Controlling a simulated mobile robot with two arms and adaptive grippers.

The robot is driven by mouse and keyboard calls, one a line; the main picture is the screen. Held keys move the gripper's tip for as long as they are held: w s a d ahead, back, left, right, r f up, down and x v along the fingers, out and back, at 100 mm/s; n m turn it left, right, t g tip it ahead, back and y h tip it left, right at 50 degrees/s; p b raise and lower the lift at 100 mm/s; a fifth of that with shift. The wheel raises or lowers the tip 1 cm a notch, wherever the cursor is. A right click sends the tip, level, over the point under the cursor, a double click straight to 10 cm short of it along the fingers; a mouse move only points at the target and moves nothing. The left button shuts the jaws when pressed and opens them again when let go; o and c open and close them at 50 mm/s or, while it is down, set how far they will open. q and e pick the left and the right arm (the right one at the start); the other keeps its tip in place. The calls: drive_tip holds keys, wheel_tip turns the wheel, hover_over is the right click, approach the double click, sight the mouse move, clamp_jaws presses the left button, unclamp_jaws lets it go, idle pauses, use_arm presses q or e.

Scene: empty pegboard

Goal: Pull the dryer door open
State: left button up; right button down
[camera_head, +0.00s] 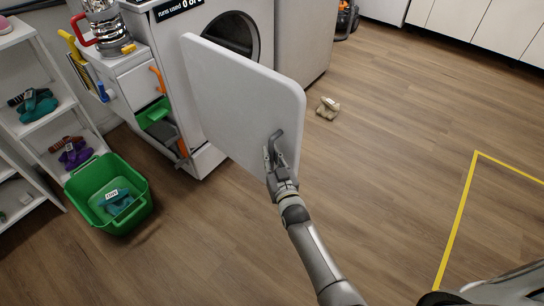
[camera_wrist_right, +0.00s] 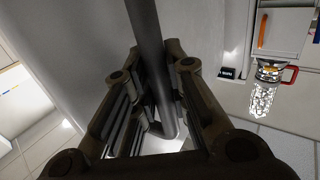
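The white dryer door (camera_head: 235,95) stands swung out from the dryer (camera_head: 204,22), and the dark round drum opening (camera_head: 232,34) shows behind its top edge. A grey bar handle (camera_head: 278,138) sits near the door's lower right edge. My right gripper (camera_head: 273,160) is at this handle. In the right wrist view the handle bar (camera_wrist_right: 148,45) runs between the two fingers of my right gripper (camera_wrist_right: 158,100), which look closed around it. My left gripper is not in view.
A green bin (camera_head: 108,195) with a tagged item stands on the floor at left, beside white shelves (camera_head: 40,125). A small cabinet (camera_head: 135,80) adjoins the dryer. A tagged beige item (camera_head: 328,108) lies beyond the door. Yellow tape (camera_head: 460,215) marks otherwise open floor at right.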

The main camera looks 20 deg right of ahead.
drive_tip(key=c, duration=1.4)
unclamp_jaws()
drive_tip(key=shift+w+a, duration=0.1)
drive_tip(key=shift+a, duration=0.05)
drive_tip(key=shift+s, duration=0.65)
drive_tip(key=s, duration=1)
drive_tip(key=shift+s+d, duration=0.2)
drive_tip(key=shift+s, duration=0.2)
